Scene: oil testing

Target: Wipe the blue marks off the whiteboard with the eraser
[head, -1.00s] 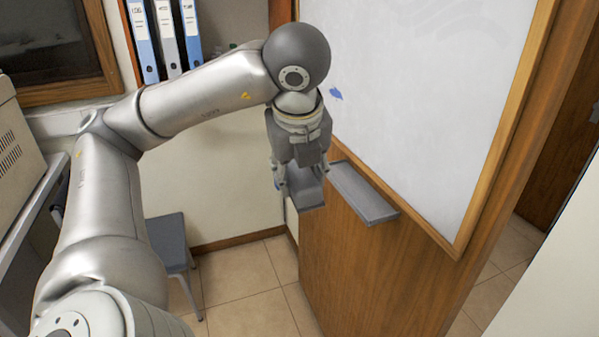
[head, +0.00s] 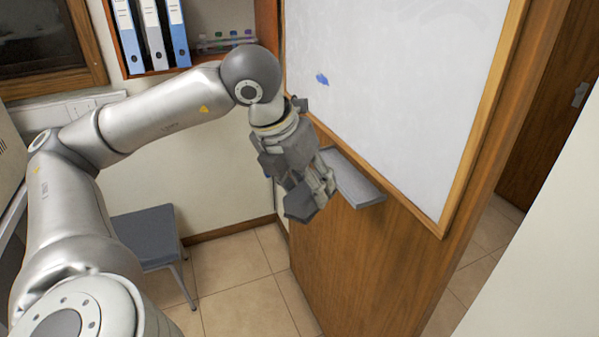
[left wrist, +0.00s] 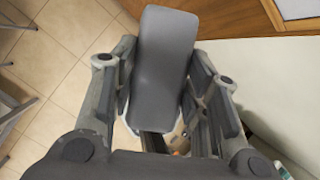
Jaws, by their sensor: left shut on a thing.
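The whiteboard (head: 400,95) has a wooden frame and fills the upper right of the head view. One small blue mark (head: 322,79) shows near its left edge. My left gripper (head: 312,196) is shut on the grey eraser (head: 299,204), in front of the board's lower left and beside the tray, below the blue mark. In the left wrist view the eraser (left wrist: 163,62) sits between the two fingers, its long flat grey face toward the camera. The eraser is apart from the board's surface. My right gripper is not in view.
A grey tray (head: 352,180) juts from the wooden panel (head: 350,265) below the board. A grey chair (head: 147,236) stands at the left on the tiled floor. A shelf with binders (head: 152,35) is at the back left.

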